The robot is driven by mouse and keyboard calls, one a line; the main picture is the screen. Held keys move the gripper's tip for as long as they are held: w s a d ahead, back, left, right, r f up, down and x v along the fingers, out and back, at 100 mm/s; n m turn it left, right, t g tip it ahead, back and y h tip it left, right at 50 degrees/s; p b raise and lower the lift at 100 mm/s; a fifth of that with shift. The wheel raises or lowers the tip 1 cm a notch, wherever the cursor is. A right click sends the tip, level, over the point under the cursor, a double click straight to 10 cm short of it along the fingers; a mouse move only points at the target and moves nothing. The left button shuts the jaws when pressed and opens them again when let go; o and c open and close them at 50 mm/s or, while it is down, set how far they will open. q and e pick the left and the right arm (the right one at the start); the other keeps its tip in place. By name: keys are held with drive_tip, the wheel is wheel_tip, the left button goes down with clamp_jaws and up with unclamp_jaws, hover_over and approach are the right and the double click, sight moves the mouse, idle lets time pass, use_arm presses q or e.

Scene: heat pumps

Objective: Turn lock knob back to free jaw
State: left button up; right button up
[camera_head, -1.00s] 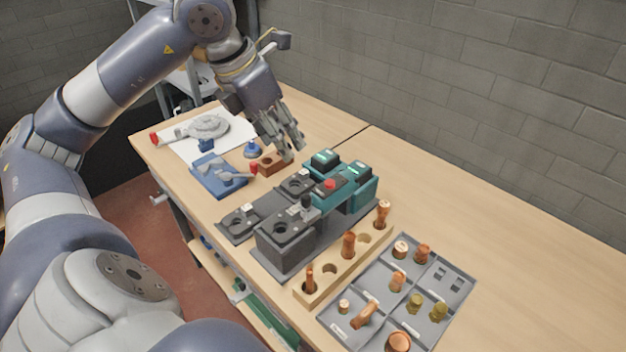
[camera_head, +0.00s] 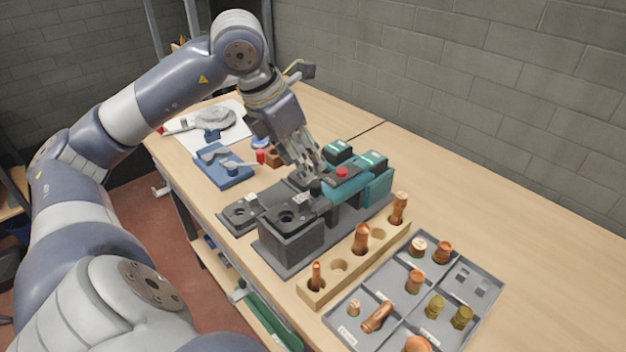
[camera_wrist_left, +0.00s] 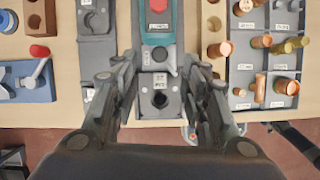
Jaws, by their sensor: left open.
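The machine is a dark grey fixture block (camera_head: 290,240) joined to a teal unit with a red button (camera_head: 342,172). A small black knob (camera_head: 317,187) stands upright on top of it, near the teal part; I take it for the lock knob. My left gripper (camera_head: 311,169) is over the machine, just behind the knob in the head view. The jaw is not clearly distinguishable. My right gripper is out of view.
A wooden rack (camera_head: 322,290) with copper fittings and a grey compartment tray (camera_head: 345,322) stand to the right. A blue fixture (camera_head: 222,167) with a red-tipped lever is to the left.

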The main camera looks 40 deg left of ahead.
sight(315, 183)
use_arm(q)
drive_tip(key=x, duration=0.7)
drive_tip(key=shift+w+f, duration=0.1)
drive_tip(key=shift+f, duration=0.15)
clamp_jaws()
